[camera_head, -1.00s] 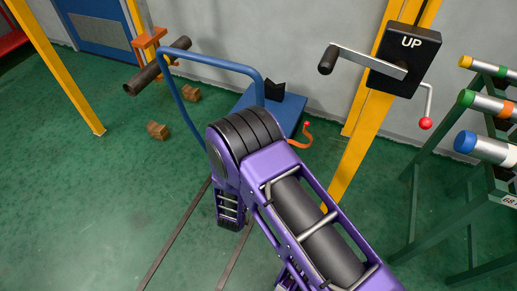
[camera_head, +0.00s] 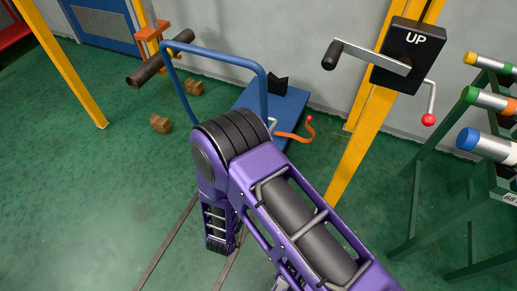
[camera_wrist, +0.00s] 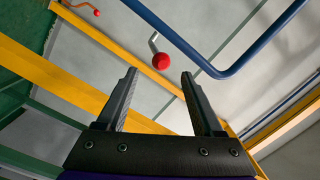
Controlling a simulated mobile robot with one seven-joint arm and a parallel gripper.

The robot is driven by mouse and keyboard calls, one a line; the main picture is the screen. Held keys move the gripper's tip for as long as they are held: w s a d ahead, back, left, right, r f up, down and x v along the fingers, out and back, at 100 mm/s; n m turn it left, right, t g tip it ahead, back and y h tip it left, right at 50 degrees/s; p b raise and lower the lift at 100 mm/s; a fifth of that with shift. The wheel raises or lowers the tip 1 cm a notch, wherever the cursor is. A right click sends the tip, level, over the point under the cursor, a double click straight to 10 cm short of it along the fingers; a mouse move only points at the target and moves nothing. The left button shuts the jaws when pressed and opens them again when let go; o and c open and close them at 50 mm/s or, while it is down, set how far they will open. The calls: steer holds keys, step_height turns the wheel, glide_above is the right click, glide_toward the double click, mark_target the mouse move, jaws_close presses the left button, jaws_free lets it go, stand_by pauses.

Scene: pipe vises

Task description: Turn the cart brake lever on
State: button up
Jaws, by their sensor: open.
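The blue cart (camera_head: 290,108) stands beyond my arm in the head view, with its tall blue handle (camera_head: 215,58). An orange lever with a red tip (camera_head: 296,134) sticks out at its right side. In the wrist view my gripper (camera_wrist: 160,77) is open and empty, its two dark fingers spread apart. A red knob on a bent silver rod (camera_wrist: 160,61) shows beyond the gap between the fingertips. I cannot tell whether this or the orange lever is the brake lever. The blue handle (camera_wrist: 237,68) passes to its right. My arm hides my gripper in the head view.
A black UP box (camera_head: 406,55) with a crank and a red-knobbed lever is on a yellow post (camera_head: 360,140). A green rack (camera_head: 440,185) with capped pipes stands at right. Wooden blocks (camera_head: 160,124) lie on the floor at left. The green floor at left is mostly clear.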

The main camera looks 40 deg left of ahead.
steer(key=v, duration=0.9)
steer(key=shift+s, duration=0.2)
